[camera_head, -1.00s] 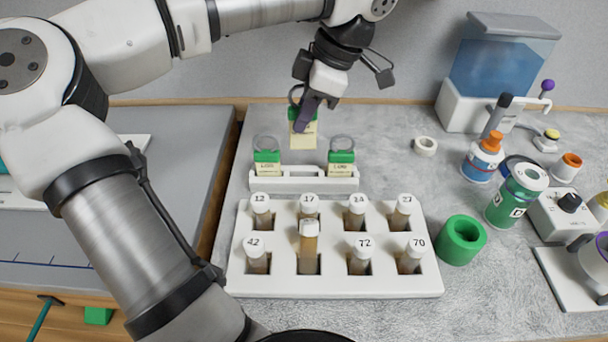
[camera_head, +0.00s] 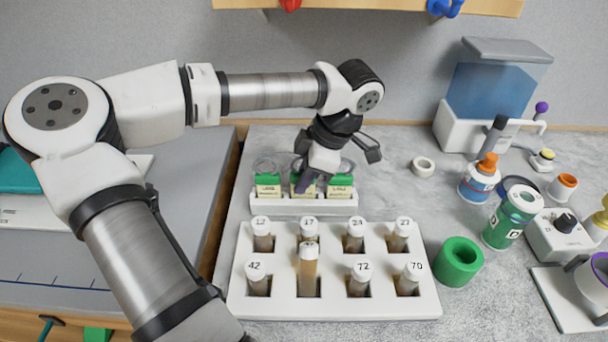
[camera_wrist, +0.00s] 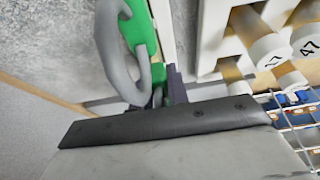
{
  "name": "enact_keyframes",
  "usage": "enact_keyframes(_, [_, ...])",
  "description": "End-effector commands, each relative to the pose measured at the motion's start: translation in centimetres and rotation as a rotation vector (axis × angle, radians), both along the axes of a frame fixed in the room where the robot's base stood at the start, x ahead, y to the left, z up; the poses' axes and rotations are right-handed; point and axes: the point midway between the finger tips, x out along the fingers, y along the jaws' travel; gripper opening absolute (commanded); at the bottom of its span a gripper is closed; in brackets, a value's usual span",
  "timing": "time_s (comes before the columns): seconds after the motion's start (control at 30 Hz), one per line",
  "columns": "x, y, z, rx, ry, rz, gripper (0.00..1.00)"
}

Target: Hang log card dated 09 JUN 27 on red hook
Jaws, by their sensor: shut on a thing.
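My gripper (camera_head: 305,182) is shut on the middle log card (camera_head: 296,189), which has a green top and a cream label. The card is level with two similar cards, the left one (camera_head: 268,187) and the right one (camera_head: 341,188), at the white card rack (camera_head: 305,207). I cannot tell whether its lower edge is seated in the rack. The dates are too small to read. In the wrist view a green card top (camera_wrist: 137,30) with a grey ring (camera_wrist: 112,50) shows close to the fingers. The red hook (camera_head: 290,5) is partly cut off at the top.
A blue hook (camera_head: 445,8) hangs from the wooden shelf (camera_head: 365,5). A white block (camera_head: 432,300) of labelled tubes stands in front of the card rack.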

Motion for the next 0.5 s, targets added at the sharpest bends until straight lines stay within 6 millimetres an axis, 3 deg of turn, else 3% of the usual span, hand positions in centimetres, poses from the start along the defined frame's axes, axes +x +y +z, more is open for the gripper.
enact_keyframes(0.07, [0.00, 0.00, -0.45, 0.000, 0.000, 0.000, 0.00])
enact_keyframes(0.1, [0.01, 0.01, -0.43, 0.000, 0.000, 0.000, 0.18])
enact_keyframes(0.27, [0.01, 0.00, -0.29, 0.000, 0.000, 0.000, 0.38])
enact_keyframes(0.5, [0.00, 0.00, -0.28, 0.000, 0.000, 0.000, 0.38])
